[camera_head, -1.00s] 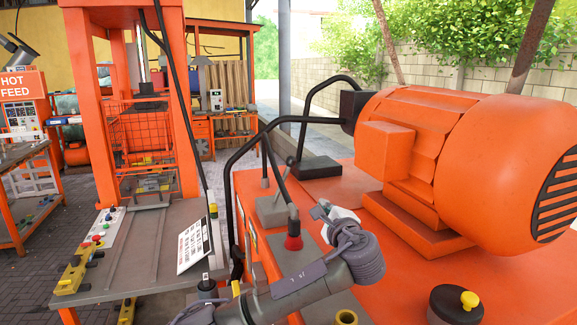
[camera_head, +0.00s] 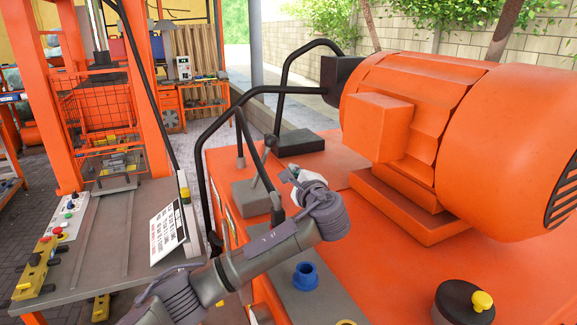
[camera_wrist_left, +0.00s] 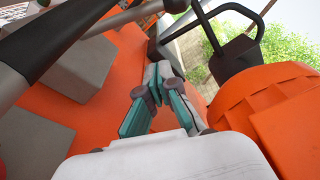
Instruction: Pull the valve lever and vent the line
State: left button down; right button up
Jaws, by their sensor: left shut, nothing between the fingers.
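I cannot tell which one is the valve lever. My left gripper (camera_head: 292,174) is just right of these rods. It is shut and empty, with its teal fingers (camera_wrist_left: 158,78) showing in the left wrist view. A grey bar (camera_wrist_left: 70,32) crosses that view's upper left, apart from the fingers. My right gripper is out of view.
A large orange motor (camera_head: 450,140) fills the right. Black tubular rails (camera_head: 205,140) edge the bench. A blue collar (camera_head: 305,275) and a black part with a yellow knob (camera_head: 466,300) sit in front. A press table with a white sign (camera_head: 167,230) stands left.

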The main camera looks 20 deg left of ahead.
aim_at(263, 162)
pick_arm(q)
jog(key=w+a+p, duration=0.1)
jog(key=a+p, duration=0.1)
jog(key=a+r+p, duration=0.1)
jog(key=a+p, duration=0.1)
jog(key=w+a+p, duration=0.1)
jog(key=a+p, duration=0.1)
jog(key=a, duration=0.1)
jog(key=shift+w+r, duration=0.2)
jog(key=shift+w, duration=0.1)
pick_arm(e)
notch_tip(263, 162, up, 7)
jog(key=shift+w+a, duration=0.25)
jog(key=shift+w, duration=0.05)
pick_arm(q)
jog(key=shift+w+f, duration=0.1)
jog(key=shift+w, duration=0.05)
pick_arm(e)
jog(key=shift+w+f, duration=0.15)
